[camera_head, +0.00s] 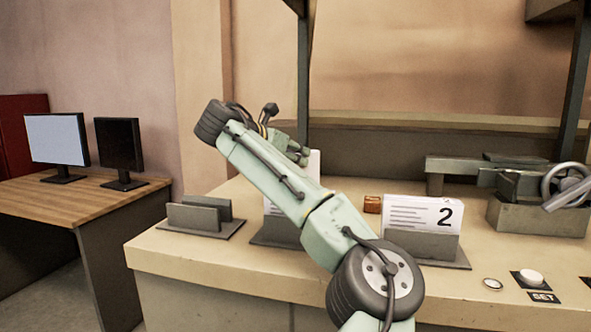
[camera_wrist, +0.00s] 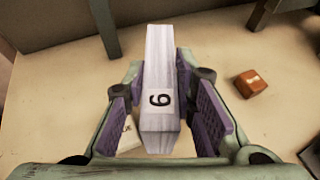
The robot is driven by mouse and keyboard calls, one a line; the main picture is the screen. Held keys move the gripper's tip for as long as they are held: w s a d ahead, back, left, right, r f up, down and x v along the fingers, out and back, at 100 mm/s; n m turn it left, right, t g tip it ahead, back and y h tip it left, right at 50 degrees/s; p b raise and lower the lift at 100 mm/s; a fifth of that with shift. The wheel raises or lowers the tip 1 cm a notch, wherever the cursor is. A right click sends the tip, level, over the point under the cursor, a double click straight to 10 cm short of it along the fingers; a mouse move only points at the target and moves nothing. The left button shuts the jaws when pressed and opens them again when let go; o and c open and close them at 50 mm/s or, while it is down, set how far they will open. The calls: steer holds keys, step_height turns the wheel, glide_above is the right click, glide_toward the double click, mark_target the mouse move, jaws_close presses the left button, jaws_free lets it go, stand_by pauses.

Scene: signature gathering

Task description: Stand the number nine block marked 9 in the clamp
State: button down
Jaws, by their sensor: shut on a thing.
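The white block marked 9 (camera_wrist: 158,75) is between the purple pads of my gripper (camera_wrist: 161,92) in the wrist view. My gripper is shut on it, and the digit faces the camera. In the head view my gripper (camera_head: 290,148) is partly behind my arm, above the bench, with a white patch beside it that appears to be the block. The grey device with a handwheel (camera_head: 568,186) at the bench's right looks like the clamp. An empty grey two-plate holder (camera_head: 200,219) stands at the left.
A white block marked 2 (camera_head: 421,214) stands in a right-hand holder. My arm partly hides a middle holder (camera_head: 272,232) with a white piece in it. A small orange-brown box (camera_head: 372,204) lies behind; it also shows in the wrist view (camera_wrist: 251,83). A button (camera_head: 531,277) sits at the front right.

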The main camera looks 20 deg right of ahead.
steer(key=shift+f, duration=1.45)
steer(key=shift+f, duration=0.1)
steer(key=c, duration=1.3)
jaws_free()
